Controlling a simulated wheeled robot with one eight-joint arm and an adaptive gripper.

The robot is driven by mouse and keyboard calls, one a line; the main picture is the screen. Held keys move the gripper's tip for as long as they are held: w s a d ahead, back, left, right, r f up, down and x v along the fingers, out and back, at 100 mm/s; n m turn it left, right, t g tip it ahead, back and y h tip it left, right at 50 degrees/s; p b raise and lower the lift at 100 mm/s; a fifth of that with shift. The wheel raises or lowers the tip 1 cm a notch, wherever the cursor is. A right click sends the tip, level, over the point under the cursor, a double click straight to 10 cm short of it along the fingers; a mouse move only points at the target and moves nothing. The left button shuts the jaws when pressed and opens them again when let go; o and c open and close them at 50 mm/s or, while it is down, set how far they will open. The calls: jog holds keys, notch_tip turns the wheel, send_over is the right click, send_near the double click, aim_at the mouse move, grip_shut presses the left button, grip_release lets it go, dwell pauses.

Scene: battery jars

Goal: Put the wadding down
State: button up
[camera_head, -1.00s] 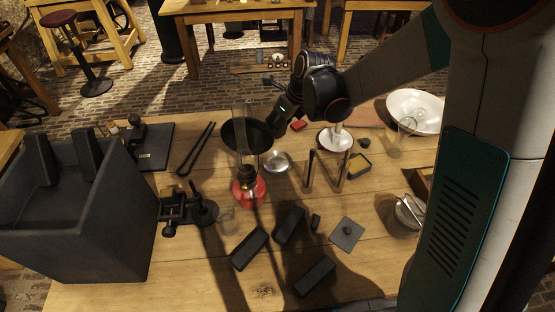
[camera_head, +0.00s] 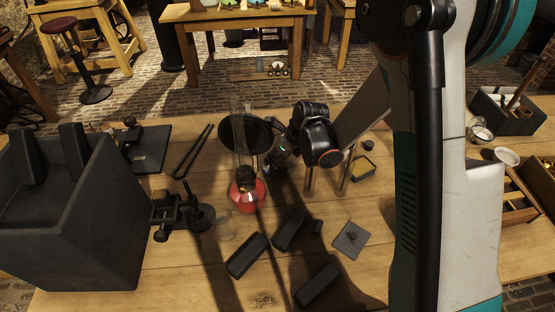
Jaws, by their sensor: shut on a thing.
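My gripper (camera_head: 277,158) is low over the middle of the table, pointing down and left, just right of the glass oil lamp. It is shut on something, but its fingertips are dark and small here. I cannot make out the wadding in its jaws or anywhere else in view. The gripper and wrist cover the spot where a small metal dish and a white saucer stood.
The oil lamp (camera_head: 247,190) with its tall glass chimney stands close to the left, a dark round disc (camera_head: 262,135) behind it. Dark blocks (camera_head: 247,255) lie in front. A large dark box (camera_head: 75,235) fills the left. An open yellow-filled box (camera_head: 362,167) lies right.

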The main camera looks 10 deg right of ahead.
jog(key=o, duration=1.1)
jog(key=shift+r, duration=0.1)
jog(key=shift+s+d+r, duration=0.1)
jog(key=shift+r, duration=0.25)
jog(key=p+v, duration=0.4)
jog(key=v, duration=0.7)
jog(key=shift+s+r, duration=0.1)
